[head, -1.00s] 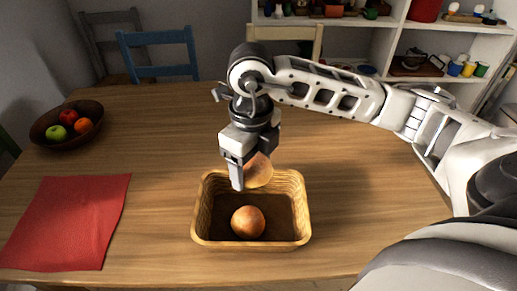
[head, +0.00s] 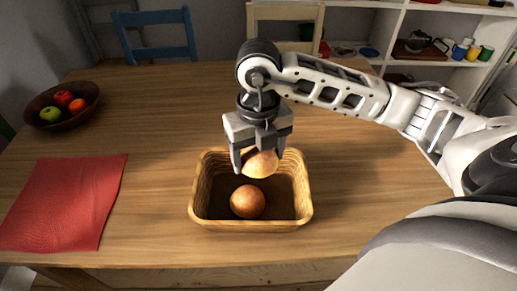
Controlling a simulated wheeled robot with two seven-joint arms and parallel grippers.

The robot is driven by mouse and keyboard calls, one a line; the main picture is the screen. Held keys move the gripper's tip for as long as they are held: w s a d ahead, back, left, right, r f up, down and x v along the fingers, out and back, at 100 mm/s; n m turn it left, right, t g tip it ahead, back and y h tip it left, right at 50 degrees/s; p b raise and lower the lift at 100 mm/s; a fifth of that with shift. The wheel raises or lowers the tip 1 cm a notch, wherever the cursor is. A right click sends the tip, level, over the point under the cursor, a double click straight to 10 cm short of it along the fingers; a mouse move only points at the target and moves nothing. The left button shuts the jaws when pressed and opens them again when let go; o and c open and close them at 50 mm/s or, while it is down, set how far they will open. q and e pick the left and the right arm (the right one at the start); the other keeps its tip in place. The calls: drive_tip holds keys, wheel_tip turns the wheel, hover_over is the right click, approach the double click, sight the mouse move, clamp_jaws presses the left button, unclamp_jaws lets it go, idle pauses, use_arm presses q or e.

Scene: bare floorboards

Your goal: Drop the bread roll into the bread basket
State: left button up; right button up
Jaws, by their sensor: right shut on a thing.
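The bread basket (head: 203,213) is a tan woven rectangular basket standing on the wooden table. One round brown roll (head: 248,202) lies on its floor, toward the front left. My right gripper (head: 258,165) points down over the back half of the basket. It is shut on a second bread roll (head: 261,164), a lighter golden one, with a finger at each side. In the picture the held roll overlaps the basket's back part; its exact height above the basket floor is hard to tell. My left gripper is out of view.
A dark bowl (head: 66,118) with several fruits stands at the table's far left. A red cloth (head: 68,203) lies flat at the left. The wooden table (head: 160,120) is clear around the basket. Chairs and white shelves stand behind.

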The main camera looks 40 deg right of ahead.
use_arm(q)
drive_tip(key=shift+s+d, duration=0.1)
use_arm(e)
drive_tip(key=shift+f, duration=0.15)
drive_tip(key=o, duration=1)
use_arm(q)
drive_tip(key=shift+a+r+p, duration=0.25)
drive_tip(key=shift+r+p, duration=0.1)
drive_tip(key=shift+p, duration=0.9)
use_arm(e)
wheel_tip(320, 180, up, 16)
